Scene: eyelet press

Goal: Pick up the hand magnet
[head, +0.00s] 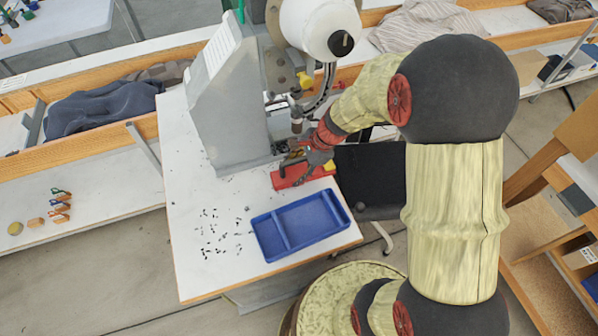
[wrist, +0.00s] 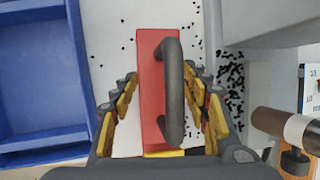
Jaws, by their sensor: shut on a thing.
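The hand magnet is a flat red bar with a dark grey arched handle. In the wrist view the magnet (wrist: 150,75) lies lengthwise between the two yellow-padded fingers of my gripper (wrist: 160,85), one on each side. My gripper is shut on the magnet. In the head view the red magnet (head: 290,179) is at the white table's surface, behind the blue tray, with my gripper (head: 305,163) above it and hiding part of it. I cannot tell whether it touches the table.
A divided blue tray (head: 302,226) stands on the white table (head: 200,270) in front of the magnet; it also shows in the wrist view (wrist: 40,80). Small dark bits (head: 213,236) are scattered left of the tray. The grey press (head: 228,105) stands close behind.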

